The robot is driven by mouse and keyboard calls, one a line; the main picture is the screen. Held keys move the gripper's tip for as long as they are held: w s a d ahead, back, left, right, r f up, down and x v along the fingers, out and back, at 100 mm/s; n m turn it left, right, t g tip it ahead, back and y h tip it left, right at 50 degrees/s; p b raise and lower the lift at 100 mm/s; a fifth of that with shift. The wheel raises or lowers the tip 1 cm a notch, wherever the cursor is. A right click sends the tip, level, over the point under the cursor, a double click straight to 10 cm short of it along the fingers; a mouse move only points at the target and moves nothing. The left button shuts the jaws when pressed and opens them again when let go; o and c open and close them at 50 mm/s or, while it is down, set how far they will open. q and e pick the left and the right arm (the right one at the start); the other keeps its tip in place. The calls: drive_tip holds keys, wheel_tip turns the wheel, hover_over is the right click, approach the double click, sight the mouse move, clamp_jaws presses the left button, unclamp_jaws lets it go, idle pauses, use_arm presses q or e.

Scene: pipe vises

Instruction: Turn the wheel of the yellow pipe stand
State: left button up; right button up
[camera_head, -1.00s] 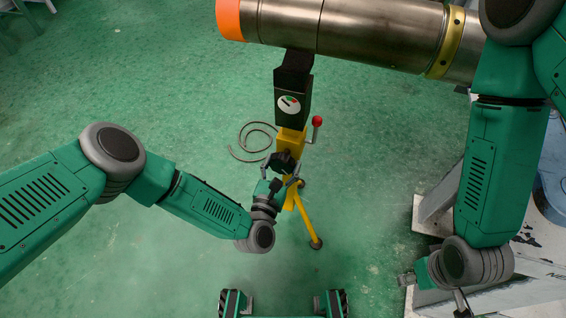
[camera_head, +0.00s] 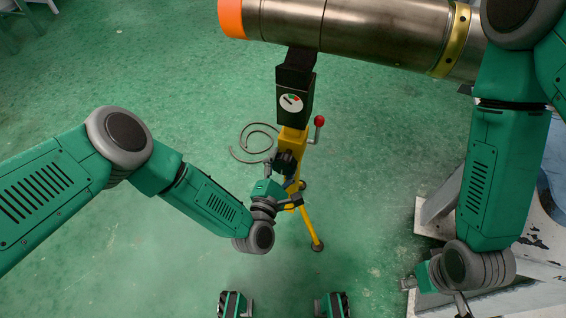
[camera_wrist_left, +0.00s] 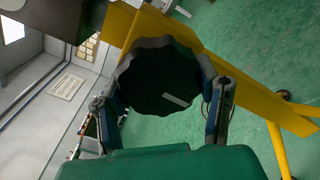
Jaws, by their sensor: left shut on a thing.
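The yellow pipe stand (camera_head: 293,139) stands on the floor near the middle of the head view, with a black gauge block (camera_head: 294,92) at its top. Its black scalloped wheel (camera_head: 287,160) faces me, partly covered by my left gripper. In the left wrist view the wheel (camera_wrist_left: 160,78) fills the space between the fingers, with a small light mark on its face. My left gripper (camera_head: 287,178) is shut on the wheel, rolled to a tilt; its fingers lie on both sides of the rim. My right gripper (camera_head: 436,293) hangs at the lower right, away from the stand, fingers apart.
A large metal pipe (camera_head: 350,30) with an orange end rests above the stand. A red-knobbed lever (camera_head: 319,123) sticks out at the stand's right. A hose (camera_head: 252,145) lies on the floor behind. A pale metal structure (camera_head: 440,210) is at right.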

use_arm(q)
drive_tip(key=m, duration=0.3)
drive_tip(key=shift+d+r+m, duration=0.1)
drive_tip(key=shift+m, duration=0.3)
drive_tip(key=m, duration=0.3)
drive_tip(key=shift+m+p, duration=0.3)
drive_tip(key=shift+p, duration=0.1)
drive_tip(key=m, duration=0.4)
drive_tip(key=shift+s+m+p, duration=0.1)
drive_tip(key=shift+m+p, duration=0.2)
drive_tip(key=shift+p, duration=0.1)
drive_tip(key=m, duration=0.3)
drive_tip(key=shift+s+m+p, duration=0.1)
drive_tip(key=shift+m+p, duration=0.2)
drive_tip(key=m, duration=0.4)
drive_tip(key=shift+d+m+p, duration=0.1)
drive_tip(key=shift+m+p, duration=0.2)
drive_tip(key=m, duration=0.4)
drive_tip(key=shift+m, duration=0.4)
